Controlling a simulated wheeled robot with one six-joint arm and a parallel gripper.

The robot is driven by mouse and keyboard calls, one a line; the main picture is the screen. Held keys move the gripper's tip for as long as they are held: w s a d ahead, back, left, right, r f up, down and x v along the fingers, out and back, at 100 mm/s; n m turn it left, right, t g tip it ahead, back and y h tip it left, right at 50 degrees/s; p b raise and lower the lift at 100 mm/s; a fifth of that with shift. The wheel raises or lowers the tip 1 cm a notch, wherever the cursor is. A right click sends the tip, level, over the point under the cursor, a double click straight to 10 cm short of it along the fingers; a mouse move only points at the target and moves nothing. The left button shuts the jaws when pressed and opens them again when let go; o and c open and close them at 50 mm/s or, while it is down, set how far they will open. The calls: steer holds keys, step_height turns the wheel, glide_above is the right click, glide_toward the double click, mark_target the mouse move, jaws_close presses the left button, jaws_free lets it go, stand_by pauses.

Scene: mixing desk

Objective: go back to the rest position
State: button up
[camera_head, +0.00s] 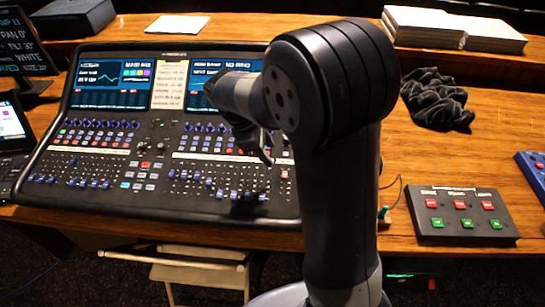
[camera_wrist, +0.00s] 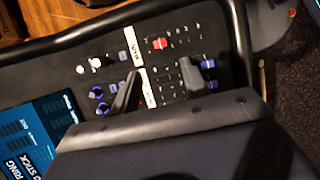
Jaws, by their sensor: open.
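My gripper (camera_wrist: 158,78) shows in the wrist view as two dark fingers spread apart, with nothing between them. It is over the black mixing desk (camera_wrist: 228,50), whose knobs, a red button and white labels show around the fingers. In the head view the mixing desk (camera_head: 110,207) fills the left and centre, with lit screens, faders and buttons. My arm rises in front of its right side, and my gripper hangs over the desk's right part, partly hidden behind the arm. I cannot tell how high the fingers are above the panel.
A control box (camera_head: 465,232) with red and green buttons lies right of my arm, and a blue box (camera_head: 533,170) is at the right edge. A black cloth (camera_head: 435,97) and paper stacks (camera_head: 450,28) lie behind. A stool (camera_head: 190,268) stands below the desk's front edge.

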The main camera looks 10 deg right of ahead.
mark_target(285, 176)
steer(key=shift+a+r, duration=0.1)
steer(key=shift+r, duration=0.1)
steer(key=shift+f, duration=0.1)
steer(key=p+x, duration=0.1)
steer(key=x, duration=0.9)
steer(key=shift+d+f, duration=0.25)
steer(key=shift+f, duration=0.1)
steer(key=shift+s, duration=0.1)
steer(key=shift+s+a, duration=0.2)
steer(key=shift+s, duration=0.15)
steer(key=shift+w, duration=0.15)
